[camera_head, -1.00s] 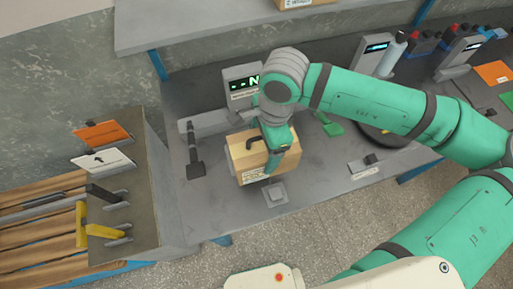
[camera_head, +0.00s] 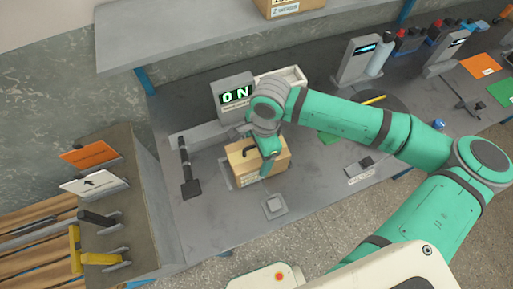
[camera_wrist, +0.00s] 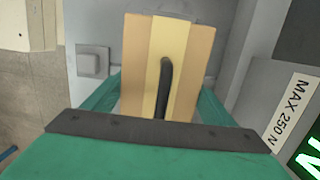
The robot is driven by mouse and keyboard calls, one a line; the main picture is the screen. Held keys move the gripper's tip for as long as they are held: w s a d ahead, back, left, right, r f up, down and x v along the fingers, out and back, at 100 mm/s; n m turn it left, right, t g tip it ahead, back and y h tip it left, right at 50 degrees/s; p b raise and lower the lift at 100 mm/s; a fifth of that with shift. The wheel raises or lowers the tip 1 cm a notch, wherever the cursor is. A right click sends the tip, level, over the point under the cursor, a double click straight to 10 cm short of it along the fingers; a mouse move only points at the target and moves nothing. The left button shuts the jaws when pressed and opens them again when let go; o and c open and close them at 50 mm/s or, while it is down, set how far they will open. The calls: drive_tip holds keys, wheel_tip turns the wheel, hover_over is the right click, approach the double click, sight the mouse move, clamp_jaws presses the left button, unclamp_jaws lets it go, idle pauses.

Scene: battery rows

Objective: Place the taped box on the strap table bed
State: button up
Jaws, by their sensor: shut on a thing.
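The taped box (camera_head: 243,163) is a tan carton with a paler tape band and a dark handle on top. It sits upright at the grey strap table bed (camera_head: 226,172), in front of a display. My gripper (camera_head: 266,167) reaches down over the box and is shut on it. In the wrist view the box (camera_wrist: 135,65) lies between the two green fingers of my gripper (camera_wrist: 158,98). The box's underside is hidden, so I cannot tell whether it bears fully on the bed.
The display (camera_head: 236,95) reads "0 N". A black lever (camera_head: 188,170) stands left of the box, and a square button (camera_head: 274,205) is in front. A holder with orange and white cards (camera_head: 95,185) stands at left. A shelf (camera_head: 190,35) overhangs the back.

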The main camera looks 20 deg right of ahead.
drive_tip(key=shift+s+a+f, duration=0.1)
drive_tip(key=shift+a+f, duration=0.1)
drive_tip(key=shift+f, duration=0.1)
drive_tip(key=o, duration=2.1)
drive_tip(key=shift+s+d, duration=0.1)
drive_tip(key=shift+f, duration=0.1)
drive_tip(key=shift+d+r, duration=0.1)
drive_tip(key=shift+r, duration=0.45)
drive_tip(key=r, duration=0.6)
drive_tip(key=d+r, duration=0.1)
drive_tip(key=r, duration=0.3)
drive_tip(key=shift+d+r, duration=0.1)
drive_tip(key=shift+r, duration=0.5)
